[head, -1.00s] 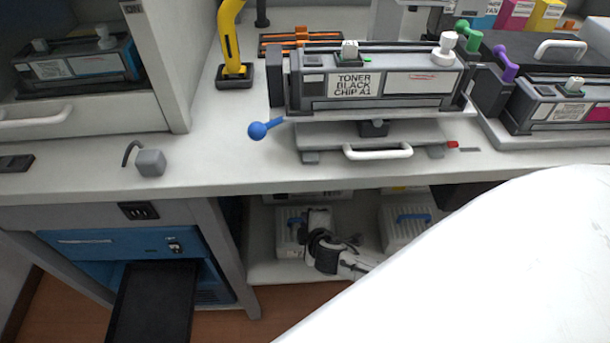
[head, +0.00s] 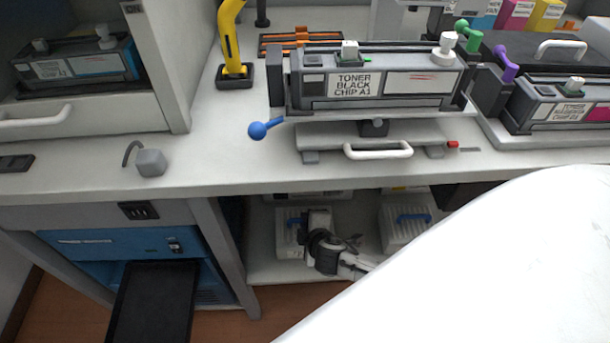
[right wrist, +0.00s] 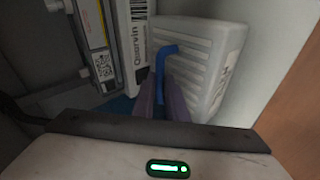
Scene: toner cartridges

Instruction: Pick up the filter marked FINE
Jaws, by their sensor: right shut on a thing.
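Two white ribbed filters with blue handles stand on the shelf under the counter in the head view, a left filter (head: 284,246) and a right filter (head: 402,239). No FINE marking is readable on either. My right gripper (head: 304,230) is at the left filter and partly covers it. In the right wrist view, a white ribbed filter (right wrist: 205,60) stands beside the fingers. My right gripper (right wrist: 163,98) is shut on its blue handle (right wrist: 159,68). The fingers hide the lower part of the handle. My left gripper is out of view.
The counter edge (head: 270,185) runs above the shelf. Boxes with printed labels (right wrist: 133,45) stand left of the filter in the right wrist view. A blue machine (head: 90,243) with a black tray stands left of the shelf. My white arm covers the lower right.

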